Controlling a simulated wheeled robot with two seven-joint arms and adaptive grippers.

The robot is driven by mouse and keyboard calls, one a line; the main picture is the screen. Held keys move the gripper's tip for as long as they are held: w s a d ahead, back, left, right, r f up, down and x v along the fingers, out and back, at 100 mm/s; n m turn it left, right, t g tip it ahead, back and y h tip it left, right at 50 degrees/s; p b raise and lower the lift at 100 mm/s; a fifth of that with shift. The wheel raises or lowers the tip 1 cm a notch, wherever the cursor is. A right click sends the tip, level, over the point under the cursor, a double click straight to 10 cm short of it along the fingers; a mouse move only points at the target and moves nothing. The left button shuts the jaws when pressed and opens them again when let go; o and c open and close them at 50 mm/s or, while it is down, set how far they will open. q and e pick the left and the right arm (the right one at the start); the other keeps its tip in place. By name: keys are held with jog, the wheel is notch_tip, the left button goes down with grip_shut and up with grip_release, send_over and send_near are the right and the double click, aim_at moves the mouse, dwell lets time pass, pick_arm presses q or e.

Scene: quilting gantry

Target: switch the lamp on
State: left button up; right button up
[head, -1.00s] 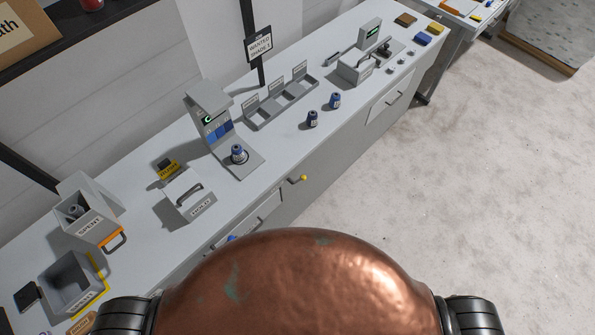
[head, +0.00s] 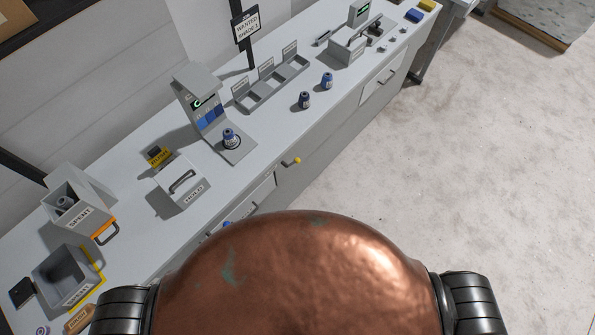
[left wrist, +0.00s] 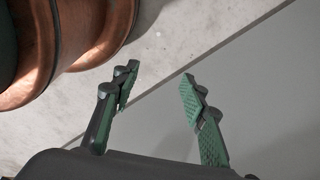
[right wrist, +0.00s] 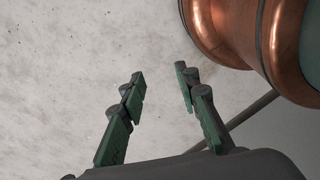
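No thing in view is clearly marked as a lamp. A grey hooded stand (head: 190,78) with a small green-lit display and blue swatches stands on the counter. A blue-capped bottle (head: 229,137) sits on its base. A lever with a yellow knob (head: 297,160) sticks out from the counter front. My left gripper (left wrist: 158,78) is open and empty, with floor and a grey surface behind it. My right gripper (right wrist: 160,75) is open and empty above the pale floor. Both grippers are out of the head view.
The long counter (head: 130,222) holds a grey HOLD box (head: 182,190), a SPENT box (head: 70,200), an open grey bin (head: 65,275), two blue-capped bottles (head: 305,100) and a divided tray (head: 270,85). A sign (head: 246,25) stands behind. The floor (head: 440,180) at right is clear.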

jog(key=f+b, duration=0.4)
jog(key=f, duration=0.1)
jog(key=s+f+b, duration=0.1)
jog(key=f+b, duration=0.9)
jog(key=shift+s+d+f, duration=0.25)
jog(key=shift+f, duration=0.05)
grip_shut()
pick_arm(q)
notch_tip(320, 180, down, 15)
jog(key=shift+s+f, duration=0.15)
jog(key=shift+s, duration=0.15)
pick_arm(e)
jog(key=shift+r, duration=0.15)
pick_arm(q)
jog(key=shift+c, duration=0.5)
pick_arm(e)
jog(key=shift+d, duration=0.15)
